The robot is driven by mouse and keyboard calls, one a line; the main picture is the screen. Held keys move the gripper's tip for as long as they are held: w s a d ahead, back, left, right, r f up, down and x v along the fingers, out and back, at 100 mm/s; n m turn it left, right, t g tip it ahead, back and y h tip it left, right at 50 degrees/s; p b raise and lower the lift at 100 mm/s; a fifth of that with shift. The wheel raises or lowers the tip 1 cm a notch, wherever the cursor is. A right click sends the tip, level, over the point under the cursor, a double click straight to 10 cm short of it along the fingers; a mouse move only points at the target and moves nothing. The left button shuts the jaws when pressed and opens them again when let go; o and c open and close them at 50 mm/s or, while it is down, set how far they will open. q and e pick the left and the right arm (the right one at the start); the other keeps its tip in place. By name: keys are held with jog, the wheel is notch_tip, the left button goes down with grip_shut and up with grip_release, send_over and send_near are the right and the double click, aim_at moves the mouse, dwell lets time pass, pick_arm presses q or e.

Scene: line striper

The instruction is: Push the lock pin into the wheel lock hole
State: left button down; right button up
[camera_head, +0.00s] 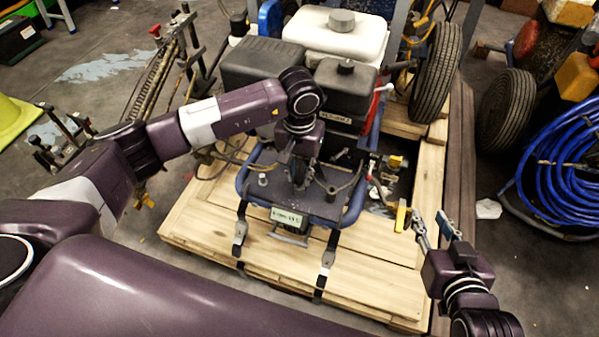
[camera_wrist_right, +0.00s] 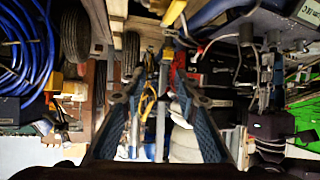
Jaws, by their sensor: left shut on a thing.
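The line striper's blue-framed platform (camera_head: 290,190) sits on a wooden pallet (camera_head: 370,270). My left gripper (camera_head: 298,178) points down over the platform, shut on a small dark part I cannot identify. My right gripper (camera_head: 431,222) is open and empty at the pallet's right side, its fingers apart. Its two fingers also show in the right wrist view (camera_wrist_right: 158,95). A yellow bar (camera_head: 401,215) stands just left of its fingertips. I cannot clearly make out the lock pin or the wheel lock hole.
A black tire (camera_head: 436,72) stands at the pallet's back right, with another tire (camera_head: 507,112) beyond it. A coiled blue hose (camera_head: 565,165) lies at the right. Straps (camera_head: 327,262) cross the pallet's front.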

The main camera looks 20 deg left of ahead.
pick_arm(q)
jog(key=shift+f, duration=0.15)
pick_arm(e)
jog(key=shift+w+a+r+t, duration=0.25)
jog(key=shift+w+r+t, duration=0.3)
jog(key=shift+r, duration=0.3)
jog(key=shift+w+r, duration=0.1)
pick_arm(q)
jog(key=shift+f, duration=0.1)
pick_arm(e)
jog(key=shift+w+a+r, duration=0.1)
jog(key=shift+r, duration=0.15)
pick_arm(q)
jog(key=shift+b, duration=0.3)
pick_arm(e)
jog(key=shift+w+r, duration=0.1)
jog(key=shift+r, duration=0.1)
pick_arm(q)
jog(key=c, duration=1.6)
grip_release()
pick_arm(e)
jog(key=shift+a+t+y, duration=0.1)
jog(key=shift+t+y, duration=0.15)
jog(key=shift+y, duration=0.05)
pick_arm(q)
jog(key=o, duration=0.3)
